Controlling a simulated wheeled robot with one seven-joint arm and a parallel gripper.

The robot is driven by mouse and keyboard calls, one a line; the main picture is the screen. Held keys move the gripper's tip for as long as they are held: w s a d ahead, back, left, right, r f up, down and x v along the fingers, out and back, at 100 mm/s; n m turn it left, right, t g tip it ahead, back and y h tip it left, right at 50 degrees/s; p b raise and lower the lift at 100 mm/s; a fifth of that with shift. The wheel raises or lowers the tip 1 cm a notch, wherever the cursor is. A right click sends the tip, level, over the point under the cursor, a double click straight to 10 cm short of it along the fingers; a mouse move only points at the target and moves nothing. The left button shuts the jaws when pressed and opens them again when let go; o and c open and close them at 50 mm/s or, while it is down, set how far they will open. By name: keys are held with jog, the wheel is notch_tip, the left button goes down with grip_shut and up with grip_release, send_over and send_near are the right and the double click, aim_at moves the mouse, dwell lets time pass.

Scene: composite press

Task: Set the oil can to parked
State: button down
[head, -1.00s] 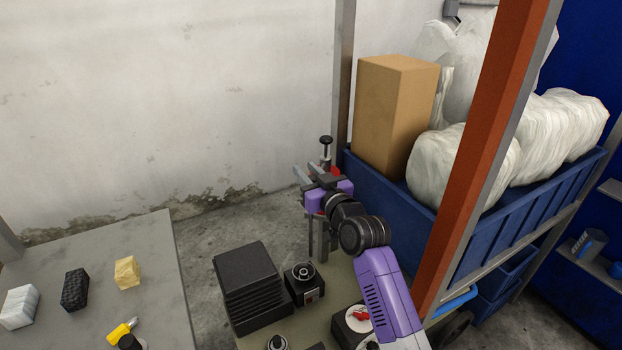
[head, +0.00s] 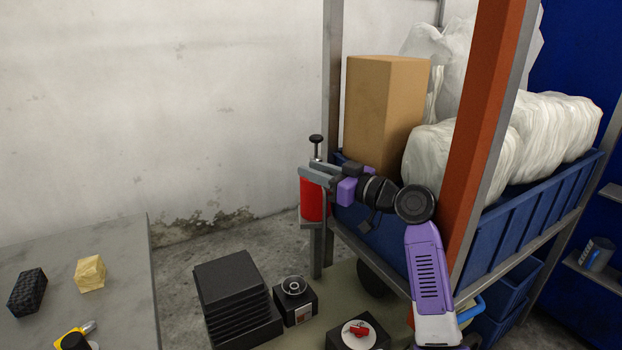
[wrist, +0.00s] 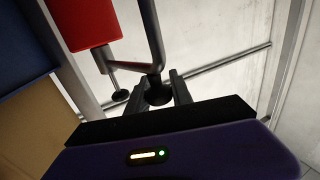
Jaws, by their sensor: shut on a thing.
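The oil can (head: 313,198) has a red body and a black knob on a rod above it. In the head view it stands at the middle, by a grey post at the near left corner of the blue bin. My gripper (head: 316,172) reaches it from the right, at its top. In the wrist view the red body (wrist: 80,22) is at upper left, and my gripper's dark fingers (wrist: 158,92) close around the lower end of a grey bent bar of the can. The fingers hide part of that bar.
A blue bin (head: 480,232) with a cardboard box (head: 383,112) and white wrapped bundles stands behind an orange post (head: 484,150). Below are a black ribbed block (head: 232,290), a small black unit (head: 294,300) and a red-switch box (head: 358,336). A grey table (head: 125,270) is left.

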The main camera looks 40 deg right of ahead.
dwell(0.4)
jog(key=c, duration=1.2)
grip_release()
notch_tip(320, 180, up, 20)
jog(key=shift+f+p, duration=0.1)
jog(key=shift+p, duration=1.1)
